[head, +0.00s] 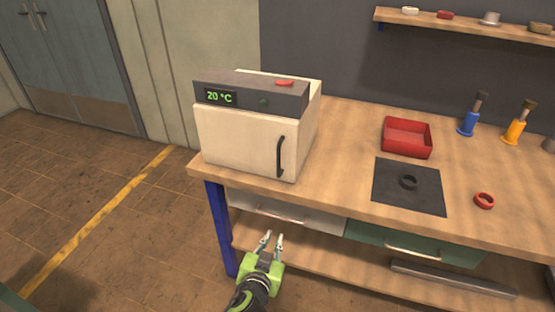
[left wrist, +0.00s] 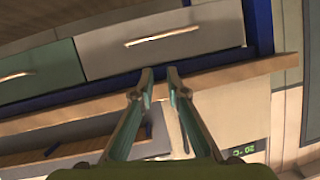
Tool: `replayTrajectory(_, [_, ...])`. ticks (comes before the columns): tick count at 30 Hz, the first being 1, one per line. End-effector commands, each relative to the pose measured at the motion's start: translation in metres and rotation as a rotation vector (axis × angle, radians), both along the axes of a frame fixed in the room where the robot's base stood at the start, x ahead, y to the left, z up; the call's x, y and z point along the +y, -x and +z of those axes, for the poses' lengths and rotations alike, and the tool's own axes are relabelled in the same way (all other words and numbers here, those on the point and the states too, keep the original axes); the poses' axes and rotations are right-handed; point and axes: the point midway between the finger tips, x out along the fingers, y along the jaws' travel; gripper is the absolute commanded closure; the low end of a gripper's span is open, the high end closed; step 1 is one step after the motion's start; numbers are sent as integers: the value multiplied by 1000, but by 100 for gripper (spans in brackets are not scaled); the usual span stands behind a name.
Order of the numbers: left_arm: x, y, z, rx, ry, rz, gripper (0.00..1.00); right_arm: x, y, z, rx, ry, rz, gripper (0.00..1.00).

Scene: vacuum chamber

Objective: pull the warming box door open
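The warming box (head: 247,135) is a cream box with a dark top panel, standing on the left end of the workbench. Its display reads 20 °C. Its front door (head: 238,142) looks shut, with a dark vertical handle (head: 281,156) near the right edge. My left gripper (head: 272,237) is in front of the bench, below the door and handle, touching neither. Its two fingers are apart with nothing between them, as the left wrist view (left wrist: 159,76) also shows. That view is upside down and shows part of the warming box (left wrist: 220,112) behind the fingers. My right gripper is not in view.
The wooden workbench (head: 345,130) holds a red tray (head: 407,137), a black mat (head: 390,195) with a dark ring, a red ring (head: 484,200) and blue and orange tools. A white drawer (head: 290,212) and a green drawer (head: 410,245) sit under the top. The floor at left is clear.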

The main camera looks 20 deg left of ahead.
Motion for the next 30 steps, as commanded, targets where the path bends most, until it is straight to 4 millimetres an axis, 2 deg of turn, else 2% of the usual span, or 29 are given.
replayTrajectory(1, [-1, -7, 42, -87, 22, 18, 86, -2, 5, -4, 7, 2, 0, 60])
replayTrajectory(3, [0, -11, 92, -187, 52, 44, 86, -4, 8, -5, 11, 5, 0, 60])
replayTrajectory(6, [3, -10, 145, -295, 90, 73, 86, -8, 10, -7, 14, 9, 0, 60])
replayTrajectory(9, [6, -7, 174, -356, 112, 90, 86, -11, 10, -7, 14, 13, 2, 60])
replayTrajectory(12, [7, -9, 186, -380, 123, 95, 86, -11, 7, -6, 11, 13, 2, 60])
replayTrajectory(16, [10, -23, 189, -383, 123, 95, 86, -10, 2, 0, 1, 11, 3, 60])
replayTrajectory(30, [25, -115, 188, -380, 120, 96, 86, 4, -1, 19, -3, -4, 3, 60])
